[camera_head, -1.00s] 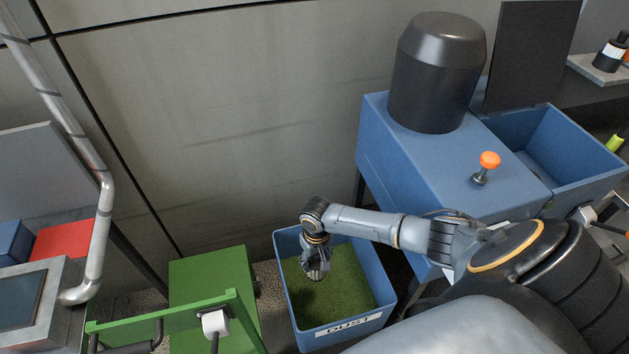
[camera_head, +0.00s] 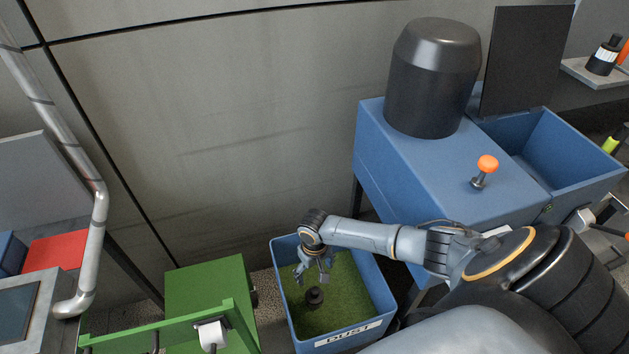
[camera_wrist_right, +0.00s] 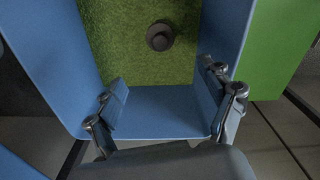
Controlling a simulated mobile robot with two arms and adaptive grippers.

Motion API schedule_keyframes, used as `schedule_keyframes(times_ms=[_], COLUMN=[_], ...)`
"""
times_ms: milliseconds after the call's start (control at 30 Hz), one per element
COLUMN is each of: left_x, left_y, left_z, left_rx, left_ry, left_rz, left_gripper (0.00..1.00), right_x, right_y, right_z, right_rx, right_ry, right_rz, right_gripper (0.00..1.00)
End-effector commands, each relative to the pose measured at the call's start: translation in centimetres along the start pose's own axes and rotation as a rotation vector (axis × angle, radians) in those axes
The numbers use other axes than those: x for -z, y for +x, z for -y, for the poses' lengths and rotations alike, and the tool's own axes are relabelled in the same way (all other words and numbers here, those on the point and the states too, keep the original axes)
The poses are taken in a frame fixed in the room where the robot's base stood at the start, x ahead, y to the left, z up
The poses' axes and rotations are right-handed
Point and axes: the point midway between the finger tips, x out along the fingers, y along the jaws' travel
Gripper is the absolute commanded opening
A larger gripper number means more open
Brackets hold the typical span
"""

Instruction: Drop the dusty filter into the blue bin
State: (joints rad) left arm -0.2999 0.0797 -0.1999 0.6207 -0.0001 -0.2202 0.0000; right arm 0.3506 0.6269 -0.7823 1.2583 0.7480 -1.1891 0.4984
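The blue bin (camera_head: 291,322), labelled DUST, stands on the floor with green turf covering its bottom. The filter, a small dark round piece (camera_head: 314,297), lies on the turf inside the bin. It also shows in the right wrist view (camera_wrist_right: 160,36), apart from the fingers. My right gripper (camera_head: 312,276) is over the bin, pointing down, open and empty. In the right wrist view its two fingers (camera_wrist_right: 170,105) are spread wide with nothing between them. My left gripper is not in view.
A green cart (camera_head: 205,285) with a paper roll (camera_head: 212,335) stands left of the bin. A blue machine (camera_head: 410,165) with a black motor housing (camera_head: 433,80) and an orange knob (camera_head: 487,164) stands to the right. The grey wall is behind.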

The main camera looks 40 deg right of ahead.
Motion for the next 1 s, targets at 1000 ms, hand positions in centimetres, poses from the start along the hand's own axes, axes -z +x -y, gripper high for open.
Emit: schedule_keyframes(times_ms=[1000], left_x=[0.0], left_y=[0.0], left_z=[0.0], left_rx=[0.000], left_ry=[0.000], left_rz=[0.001], left_gripper=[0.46], right_x=[0.1], right_y=[-11.3], right_z=[0.0], right_rx=[0.001], right_ry=[0.000], right_rz=[-0.002], right_gripper=[0.83])
